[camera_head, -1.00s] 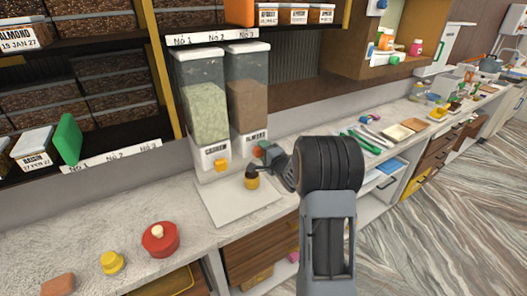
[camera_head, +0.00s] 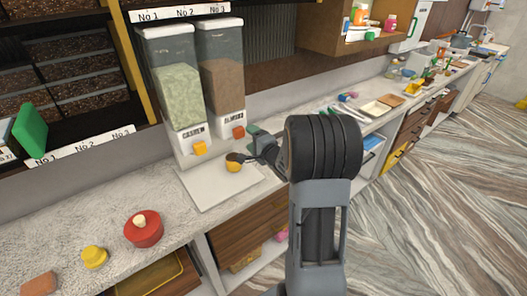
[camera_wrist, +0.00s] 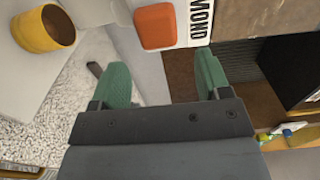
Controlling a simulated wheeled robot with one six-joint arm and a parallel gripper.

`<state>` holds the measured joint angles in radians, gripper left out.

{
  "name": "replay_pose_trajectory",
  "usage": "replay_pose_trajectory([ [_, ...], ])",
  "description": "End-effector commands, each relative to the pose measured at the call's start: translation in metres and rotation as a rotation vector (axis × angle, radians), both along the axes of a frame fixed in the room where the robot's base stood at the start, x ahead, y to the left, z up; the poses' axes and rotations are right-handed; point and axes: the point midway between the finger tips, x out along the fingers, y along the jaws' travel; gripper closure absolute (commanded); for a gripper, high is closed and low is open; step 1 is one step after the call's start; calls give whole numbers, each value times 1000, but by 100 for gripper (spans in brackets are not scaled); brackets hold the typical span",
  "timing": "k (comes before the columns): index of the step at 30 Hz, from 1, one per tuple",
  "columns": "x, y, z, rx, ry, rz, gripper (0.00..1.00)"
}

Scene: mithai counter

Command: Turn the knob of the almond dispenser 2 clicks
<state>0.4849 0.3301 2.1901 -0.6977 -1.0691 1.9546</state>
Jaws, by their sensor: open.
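The almond dispenser (camera_head: 222,85) is a clear tower of brown nuts with a white base at the back of the counter. Its orange-red knob (camera_head: 238,131) is on the front of the base. In the wrist view, the knob (camera_wrist: 155,26) shows as a rounded orange block beside a label reading "MOND". My gripper (camera_head: 258,145) is just to the right of and below the knob in the head view. In the wrist view, its green fingers (camera_wrist: 163,75) are spread and empty. The knob appears just past the fingertips, roughly between them, with no visible contact.
The cashew dispenser (camera_head: 178,100), with a yellow knob (camera_head: 199,148), stands close on the left. A yellow cup (camera_head: 233,163) is on the white board (camera_head: 215,188) below. Trays and small items lie farther right.

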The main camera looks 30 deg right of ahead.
Motion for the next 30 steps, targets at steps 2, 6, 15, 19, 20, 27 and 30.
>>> replay_pose_trajectory([
  [2, -18, -3, -1, -2, -1, -4, 30],
  [6, -43, -6, -1, -2, -2, -3, 30],
  [15, -76, -9, 0, -1, -1, -1, 30],
  [19, -80, -9, 0, -1, 0, 0, 30],
  [20, -81, -9, 0, -1, 0, 1, 30],
  [27, -81, -9, 0, -1, 0, 1, 30],
  [30, -81, -9, 0, -1, 0, 1, 30],
])
